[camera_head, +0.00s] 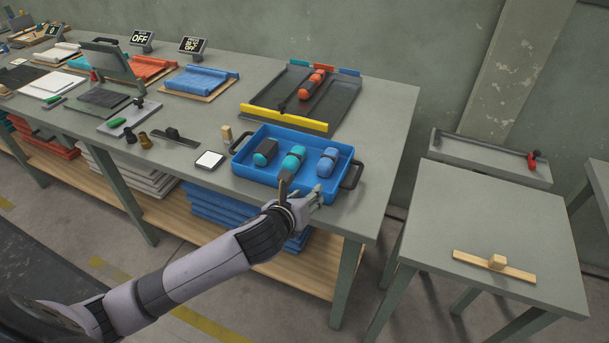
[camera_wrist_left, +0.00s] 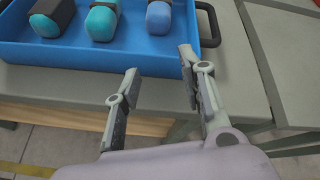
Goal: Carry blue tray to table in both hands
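The blue tray (camera_head: 251,180) sits near the front right edge of a long grey workbench (camera_head: 376,150), with black handles at its left (camera_head: 242,140) and right (camera_head: 352,175) ends. It holds a dark-and-teal item (camera_head: 265,152), a teal item (camera_head: 293,159) and a blue item (camera_head: 327,162). The tray (camera_wrist_left: 90,55) also fills the top of the left wrist view. My left gripper (camera_head: 305,187) is at the tray's front side, toward its right handle. Its fingers (camera_wrist_left: 159,62) are spread with nothing between them. The right gripper is not in view.
A dark tray with a yellow bar (camera_head: 284,117) lies behind the blue tray. A white pad (camera_head: 209,160) lies left.

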